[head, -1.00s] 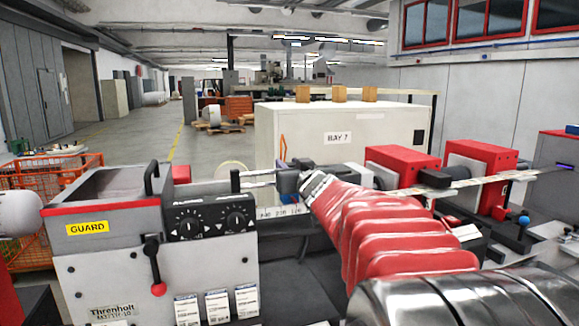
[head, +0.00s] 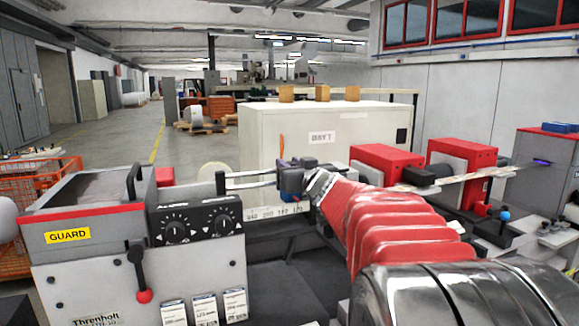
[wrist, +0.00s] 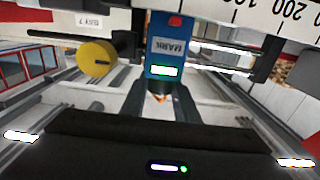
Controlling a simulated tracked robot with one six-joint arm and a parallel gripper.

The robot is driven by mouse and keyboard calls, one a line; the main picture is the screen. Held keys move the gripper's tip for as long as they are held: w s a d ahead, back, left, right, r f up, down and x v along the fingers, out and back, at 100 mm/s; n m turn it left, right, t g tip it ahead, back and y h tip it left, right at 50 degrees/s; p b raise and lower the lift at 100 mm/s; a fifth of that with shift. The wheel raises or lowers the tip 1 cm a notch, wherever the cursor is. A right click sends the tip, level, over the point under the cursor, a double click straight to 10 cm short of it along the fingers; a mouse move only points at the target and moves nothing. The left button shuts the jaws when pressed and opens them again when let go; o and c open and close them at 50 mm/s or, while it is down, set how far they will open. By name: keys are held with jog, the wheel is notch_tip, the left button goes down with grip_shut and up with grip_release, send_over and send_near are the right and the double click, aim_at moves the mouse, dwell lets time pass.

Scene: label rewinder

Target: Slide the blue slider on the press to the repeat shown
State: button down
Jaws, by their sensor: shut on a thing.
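The blue slider (head: 291,180) sits on twin rails above a white number scale (head: 275,212) on the press. In the wrist view the slider (wrist: 165,45) carries a MARK label, a red button and a lit green display too small to read. My gripper (wrist: 160,98) is shut on its lower end, one dark finger on each side. In the head view my gripper (head: 303,183) is partly hidden by my red arm sleeve. The scale also shows in the wrist view (wrist: 285,12), with 100 and 200 legible. I cannot read the slider's exact setting.
The guard box (head: 95,215) with two black dials (head: 196,221) and a red-knobbed lever (head: 140,275) stands left. Red blocks (head: 385,162) stand right, beside a label strip (head: 470,182). A white cabinet (head: 330,140) is behind. A yellow knob (wrist: 97,57) is near the slider.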

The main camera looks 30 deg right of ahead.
jog(key=c, duration=1.4)
grip_release()
jog(key=v, duration=1.3)
jog(key=shift+s+a, duration=0.15)
jog(key=shift+s, duration=0.25)
jog(key=s+a+f+g+y, duration=0.1)
jog(key=s+a+f+g, duration=0.3)
jog(key=s+a+f, duration=0.2)
jog(key=s+a+f+n+g+y, duration=0.1)
jog(key=s+a+f+g, duration=0.3)
jog(key=s+a+f, duration=0.3)
jog(key=s+a+f+n+g+y, duration=0.1)
jog(key=s+a+f+g, duration=0.3)
jog(key=a+f, duration=0.9)
jog(key=shift+s+a+y, duration=0.15)
jog(key=shift+s+y, duration=0.05)
jog(key=shift+s, duration=0.45)
jog(key=shift+s+a+y, duration=0.15)
jog(key=shift+s+y, duration=0.05)
jog(key=shift+s, duration=0.5)
